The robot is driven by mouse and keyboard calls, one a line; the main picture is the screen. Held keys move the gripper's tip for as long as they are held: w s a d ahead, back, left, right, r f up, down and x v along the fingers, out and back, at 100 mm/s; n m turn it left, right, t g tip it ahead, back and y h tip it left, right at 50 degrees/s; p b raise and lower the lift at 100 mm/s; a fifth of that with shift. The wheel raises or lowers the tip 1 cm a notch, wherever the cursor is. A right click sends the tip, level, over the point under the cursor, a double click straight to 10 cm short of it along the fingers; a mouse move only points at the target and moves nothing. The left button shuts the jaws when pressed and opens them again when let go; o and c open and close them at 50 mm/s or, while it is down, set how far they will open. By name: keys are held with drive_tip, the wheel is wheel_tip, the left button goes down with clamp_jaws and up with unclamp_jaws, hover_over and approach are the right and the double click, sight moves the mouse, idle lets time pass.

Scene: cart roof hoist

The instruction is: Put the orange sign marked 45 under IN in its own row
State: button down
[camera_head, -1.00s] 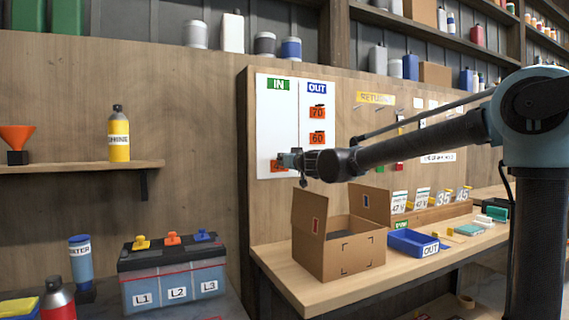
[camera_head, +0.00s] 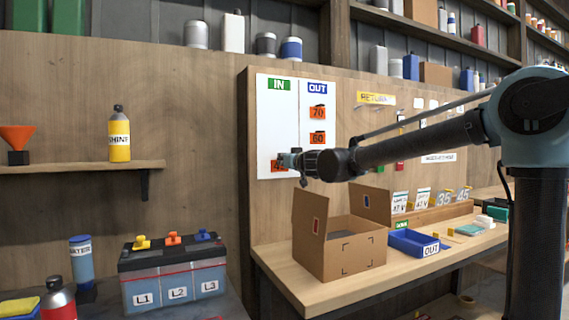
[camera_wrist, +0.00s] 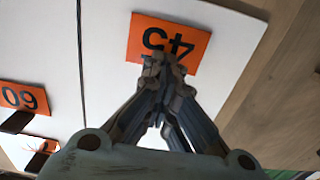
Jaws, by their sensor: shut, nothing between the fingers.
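The board (camera_head: 268,110) has a green IN label (camera_head: 279,85) over its left column and a blue OUT label (camera_head: 317,88) over its right. The orange sign marked 45 (camera_wrist: 170,42) is on the white board in the wrist view, upside down in that picture. In the head view its orange edge (camera_head: 275,167) shows low in the IN column, mostly hidden behind my gripper (camera_head: 284,161). My gripper (camera_wrist: 164,66) is shut and empty, with its fingertips overlapping the sign's edge in the wrist view. I cannot tell whether they touch it.
Orange signs 70 (camera_head: 317,113) and 60 (camera_head: 317,138) are in the OUT column; 60 also shows in the wrist view (camera_wrist: 22,97). An open cardboard box (camera_head: 352,255) and a blue OUT tray (camera_head: 413,243) stand on the bench below my arm.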

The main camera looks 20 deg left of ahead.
idle(0.3)
drive_tip(key=c, duration=1.7)
unclamp_jaws()
drive_tip(key=o, duration=0.5)
drive_tip(key=v, duration=0.7)
drive_tip(key=v, duration=1.2)
